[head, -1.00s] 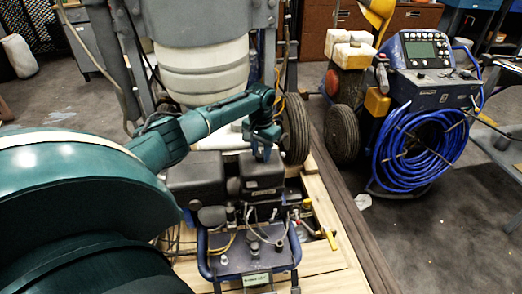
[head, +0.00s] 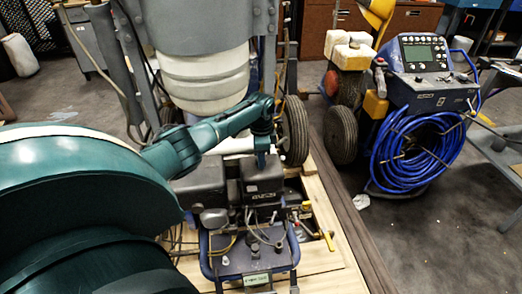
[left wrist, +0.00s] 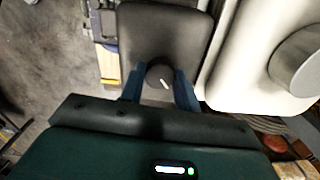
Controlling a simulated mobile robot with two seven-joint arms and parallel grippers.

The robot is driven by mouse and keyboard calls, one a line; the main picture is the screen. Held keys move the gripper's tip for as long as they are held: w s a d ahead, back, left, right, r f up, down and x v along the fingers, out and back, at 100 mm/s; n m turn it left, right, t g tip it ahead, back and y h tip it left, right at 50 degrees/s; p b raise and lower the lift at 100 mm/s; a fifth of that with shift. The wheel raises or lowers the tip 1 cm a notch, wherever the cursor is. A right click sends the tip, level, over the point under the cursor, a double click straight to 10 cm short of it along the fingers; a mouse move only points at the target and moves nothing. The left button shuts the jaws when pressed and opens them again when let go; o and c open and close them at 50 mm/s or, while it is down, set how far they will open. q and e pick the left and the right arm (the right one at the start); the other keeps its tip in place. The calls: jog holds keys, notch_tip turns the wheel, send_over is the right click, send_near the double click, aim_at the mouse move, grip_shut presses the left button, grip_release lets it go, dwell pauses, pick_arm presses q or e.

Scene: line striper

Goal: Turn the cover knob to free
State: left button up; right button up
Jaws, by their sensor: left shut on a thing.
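The cover knob (left wrist: 158,74) is a small round dark knob with a pale pointer line, in the left wrist view. It sits at the near edge of a black cover (left wrist: 165,28). My left gripper (left wrist: 161,78) is shut on the knob, with one blue finger on each side. The pointer line slants toward the lower right in that view. In the head view my left gripper (head: 262,160) reaches down onto the black cover (head: 262,185) of the engine, and the knob is hidden there. My right gripper is not in view.
A white cylinder (head: 202,75) stands behind the engine, with a black wheel (head: 295,130) beside it. The engine's frame (head: 240,262) stands on wooden boards. A cart with a coiled blue hose (head: 415,150) stands at the right. Grey floor between is mostly clear.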

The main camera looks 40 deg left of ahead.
pick_arm(q)
jog(key=m, duration=0.3)
jog(key=shift+m, duration=2.3)
jog(key=o, duration=1)
notch_tip(320, 180, up, 13)
jog(key=shift+r+p, duration=0.15)
jog(key=shift+p, duration=0.65)
